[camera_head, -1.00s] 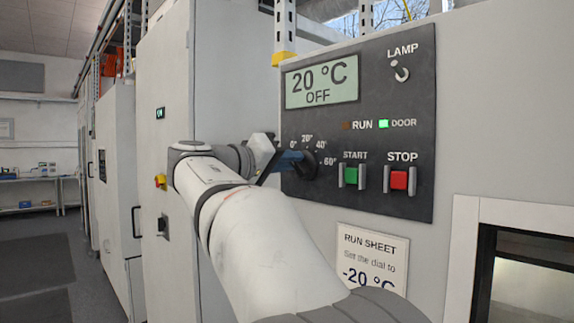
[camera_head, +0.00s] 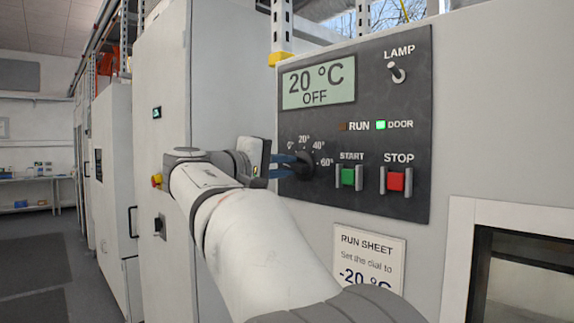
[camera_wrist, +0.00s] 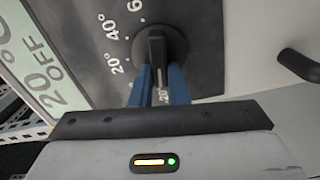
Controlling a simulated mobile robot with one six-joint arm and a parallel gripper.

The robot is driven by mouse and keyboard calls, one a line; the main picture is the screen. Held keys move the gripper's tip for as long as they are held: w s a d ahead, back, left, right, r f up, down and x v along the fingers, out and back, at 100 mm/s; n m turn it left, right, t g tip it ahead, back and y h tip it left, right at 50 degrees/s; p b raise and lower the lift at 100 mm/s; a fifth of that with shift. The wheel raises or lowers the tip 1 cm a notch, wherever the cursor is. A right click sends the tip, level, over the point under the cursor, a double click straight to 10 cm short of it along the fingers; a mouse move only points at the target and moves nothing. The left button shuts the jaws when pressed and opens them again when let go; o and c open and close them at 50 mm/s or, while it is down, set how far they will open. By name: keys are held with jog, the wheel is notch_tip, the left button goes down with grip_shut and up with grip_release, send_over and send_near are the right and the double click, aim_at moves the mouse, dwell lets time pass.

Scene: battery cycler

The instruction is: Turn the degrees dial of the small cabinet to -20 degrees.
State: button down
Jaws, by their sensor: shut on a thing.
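The black degrees dial (camera_head: 305,164) is on the dark control panel (camera_head: 411,126), with its printed scale around it. In the wrist view the dial (camera_wrist: 158,45) has a raised bar between my two blue fingers. My gripper (camera_head: 291,165) is shut on the dial; its fingers also show in the wrist view (camera_wrist: 161,78). A 20 label shows partly between the fingers. The display (camera_head: 318,84) reads 20 °C and OFF.
Green START (camera_head: 348,176) and red STOP (camera_head: 396,181) buttons, with guards, sit right of the dial. The lamp switch (camera_head: 398,73) is above. The DOOR light (camera_head: 381,125) is green. A run sheet (camera_head: 369,258) below shows -20 °C. A tall cabinet (camera_head: 160,110) stands left.

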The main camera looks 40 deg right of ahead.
jog(key=shift+f, duration=0.1)
dwell(0.3)
jog(key=c, duration=1.5)
grip_release()
jog(key=shift+o, duration=0.5)
jog(key=a+b, duration=0.1)
jog(key=a, duration=0.7)
jog(key=shift+s+b, duration=0.3)
jog(key=shift+b, duration=0.05)
jog(key=shift+d, duration=0.1)
